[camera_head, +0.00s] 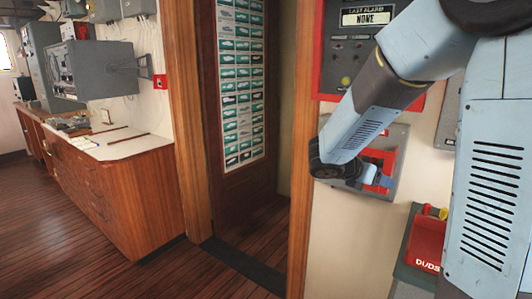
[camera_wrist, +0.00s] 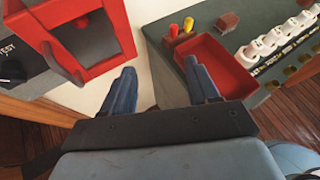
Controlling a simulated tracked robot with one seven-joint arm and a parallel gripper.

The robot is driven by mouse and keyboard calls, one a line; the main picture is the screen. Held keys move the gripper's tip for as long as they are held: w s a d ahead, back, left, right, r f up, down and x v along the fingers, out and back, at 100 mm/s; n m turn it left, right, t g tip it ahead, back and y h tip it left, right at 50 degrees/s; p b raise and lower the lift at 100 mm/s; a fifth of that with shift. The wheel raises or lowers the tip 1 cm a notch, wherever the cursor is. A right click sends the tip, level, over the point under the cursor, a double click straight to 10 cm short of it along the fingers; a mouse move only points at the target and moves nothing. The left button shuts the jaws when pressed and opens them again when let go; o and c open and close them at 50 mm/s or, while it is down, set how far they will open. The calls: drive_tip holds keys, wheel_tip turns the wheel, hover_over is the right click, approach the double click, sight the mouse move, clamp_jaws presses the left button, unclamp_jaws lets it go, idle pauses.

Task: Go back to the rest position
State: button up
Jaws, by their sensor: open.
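My gripper (camera_wrist: 162,90) is open and empty in the wrist view, its two blue fingers apart with pale wall and the edge of a grey-green cabinet behind them. In the head view, my blue arm reaches down and left from the upper right, and my gripper (camera_head: 372,180) is in front of a grey wall panel with a red frame (camera_head: 388,160). The fingertips are partly lost against the red there. In the wrist view, the red open box (camera_wrist: 112,20) on that panel is up and left of the fingers.
A red bin marked DUDS (camera_head: 428,240) stands on a grey-green cabinet (camera_head: 410,270) below right of the gripper. The bin (camera_wrist: 215,68) is close right of the fingers, with red and yellow pieces beside it. An alarm panel (camera_head: 350,50) is above. A doorway and wooden counter are left.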

drive_tip(key=s+r+m+g+y, duration=0.25)
drive_tip(key=s+m+y, duration=0.25)
drive_tip(key=s+m, duration=0.75)
drive_tip(key=s+a+r+m+t+y, duration=0.3)
drive_tip(key=s+a+m+y, duration=0.3)
drive_tip(key=s+m, duration=0.4)
drive_tip(key=shift+s+a+r+m+y, duration=0.35)
drive_tip(key=shift+a+r+m, duration=0.3)
drive_tip(key=shift+m, duration=0.3)
